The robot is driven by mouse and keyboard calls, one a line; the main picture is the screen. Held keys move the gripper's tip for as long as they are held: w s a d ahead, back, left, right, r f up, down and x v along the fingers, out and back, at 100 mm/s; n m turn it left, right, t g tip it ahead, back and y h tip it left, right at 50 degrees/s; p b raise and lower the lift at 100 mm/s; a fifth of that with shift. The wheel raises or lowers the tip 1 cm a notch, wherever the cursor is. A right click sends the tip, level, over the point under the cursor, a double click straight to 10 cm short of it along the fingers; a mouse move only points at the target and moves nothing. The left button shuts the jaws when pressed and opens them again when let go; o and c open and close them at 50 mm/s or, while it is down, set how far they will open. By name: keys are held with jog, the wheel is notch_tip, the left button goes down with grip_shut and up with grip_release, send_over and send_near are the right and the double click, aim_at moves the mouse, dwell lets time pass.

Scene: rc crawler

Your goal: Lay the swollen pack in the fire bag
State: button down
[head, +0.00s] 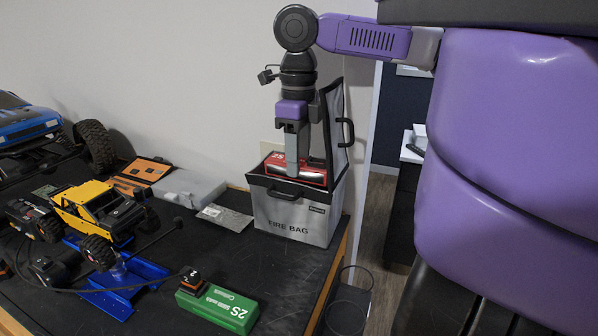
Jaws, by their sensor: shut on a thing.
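The swollen pack (313,177) is red with a silver side, and a "2S" mark shows on it. My gripper (292,172) is shut on it and points straight down. The pack is at the open mouth of the fire bag (327,228), its top near the rim level. The front rim hides its lower part, so I cannot tell whether it touches the bag's floor. The fire bag is a grey box with a black rim and handle, standing upright at the table's right end. Its lid (335,110) stands open at the back right.
A green 2S pack (218,308) lies at the table's front. A yellow crawler (85,208) sits on a blue stand (122,285) at left. A blue truck (25,122) is behind it. Orange-black boxes and a grey case (188,190) lie left of the bag. Bare black tabletop lies before the bag.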

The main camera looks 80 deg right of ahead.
jog(key=shift+d+f, duration=0.2)
jog(key=shift+f, duration=1.75)
jog(key=shift+f+p, duration=0.45)
jog(key=shift+f, duration=0.15)
jog(key=c, duration=0.8)
grip_release()
notch_tip(320, 180, up, 13)
jog(key=shift+r, duration=0.1)
